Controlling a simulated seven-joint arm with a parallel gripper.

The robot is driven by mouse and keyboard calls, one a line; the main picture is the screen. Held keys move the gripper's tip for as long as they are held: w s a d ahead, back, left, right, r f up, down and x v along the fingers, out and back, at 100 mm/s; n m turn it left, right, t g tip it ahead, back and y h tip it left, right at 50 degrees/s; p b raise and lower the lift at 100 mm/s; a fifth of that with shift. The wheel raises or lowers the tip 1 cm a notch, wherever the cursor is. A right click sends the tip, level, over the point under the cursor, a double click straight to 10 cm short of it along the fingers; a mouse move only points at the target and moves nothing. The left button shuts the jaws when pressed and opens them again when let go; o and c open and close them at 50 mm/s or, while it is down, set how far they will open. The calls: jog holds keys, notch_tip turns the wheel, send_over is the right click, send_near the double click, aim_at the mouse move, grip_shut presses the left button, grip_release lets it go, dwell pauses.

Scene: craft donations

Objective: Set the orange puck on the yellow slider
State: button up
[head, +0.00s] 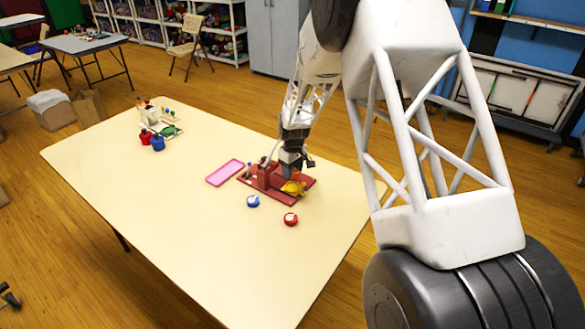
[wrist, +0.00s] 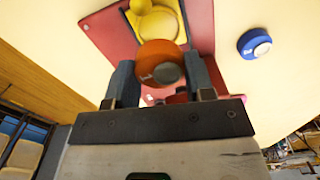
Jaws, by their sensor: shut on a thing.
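The orange puck (wrist: 160,63) is between the two fingertips of my gripper (wrist: 163,80) in the wrist view, and the gripper is shut on it. The yellow slider (wrist: 153,22) lies just beyond the puck, on a red board (wrist: 108,30); the puck covers part of its near edge. In the head view my gripper (head: 291,172) is over the red board (head: 268,196), beside the yellow slider (head: 293,188). The puck cannot be made out there. I cannot tell whether the puck touches the slider.
A blue puck (head: 253,201) and a red puck (head: 290,219) lie on the table in front of the board. A pink tray (head: 225,172) lies left of it. Red (head: 146,137) and blue (head: 158,143) containers stand farther left. The table's near part (head: 225,265) is clear.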

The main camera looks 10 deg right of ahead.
aim_at(292, 188)
jog(key=shift+f, duration=2.35)
jog(key=shift+f, duration=0.6)
jog(key=o, duration=0.6)
jog(key=shift+r, duration=0.15)
jog(key=shift+d+r, duration=0.1)
jog(key=shift+r, duration=5.25)
